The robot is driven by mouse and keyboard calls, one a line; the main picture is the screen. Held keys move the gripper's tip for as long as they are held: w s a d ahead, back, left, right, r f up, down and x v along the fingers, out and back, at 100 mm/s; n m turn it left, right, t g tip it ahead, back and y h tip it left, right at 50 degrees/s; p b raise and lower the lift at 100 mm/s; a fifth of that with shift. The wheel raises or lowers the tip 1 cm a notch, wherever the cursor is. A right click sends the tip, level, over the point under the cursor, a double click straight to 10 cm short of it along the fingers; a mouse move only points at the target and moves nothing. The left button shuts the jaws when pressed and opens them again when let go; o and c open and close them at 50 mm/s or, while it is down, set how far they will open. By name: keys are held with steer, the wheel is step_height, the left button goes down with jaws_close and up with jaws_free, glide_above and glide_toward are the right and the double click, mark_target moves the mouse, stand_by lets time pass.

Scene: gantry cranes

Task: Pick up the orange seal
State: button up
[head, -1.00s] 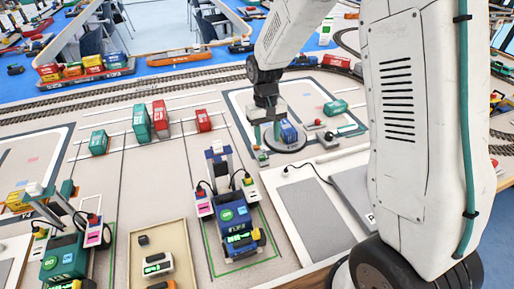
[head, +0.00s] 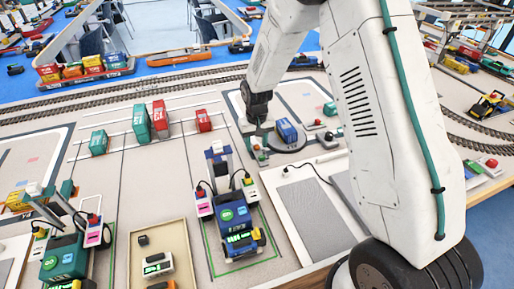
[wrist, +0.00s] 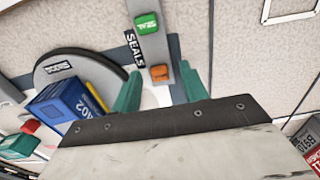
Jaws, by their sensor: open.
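The orange seal (wrist: 160,73) lies on a grey strip (wrist: 153,45) marked SEALS in the wrist view, below a green seal (wrist: 147,23). My gripper (wrist: 160,68) is open, with one teal finger on each side of the orange seal in the picture. Nothing is held. I cannot tell how high the fingertips are above the strip. In the head view my gripper (head: 256,130) hangs over the seal strip, where the seals are small and partly hidden.
A blue container (wrist: 62,112) stands on a round grey plate (wrist: 50,68) left of my gripper. In the head view, a blue truck (head: 235,220) under a small gantry, a tan tray (head: 172,235) and red containers (head: 160,118) stand farther left.

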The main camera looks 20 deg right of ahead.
jaws_close()
steer(key=shift+r, duration=0.1)
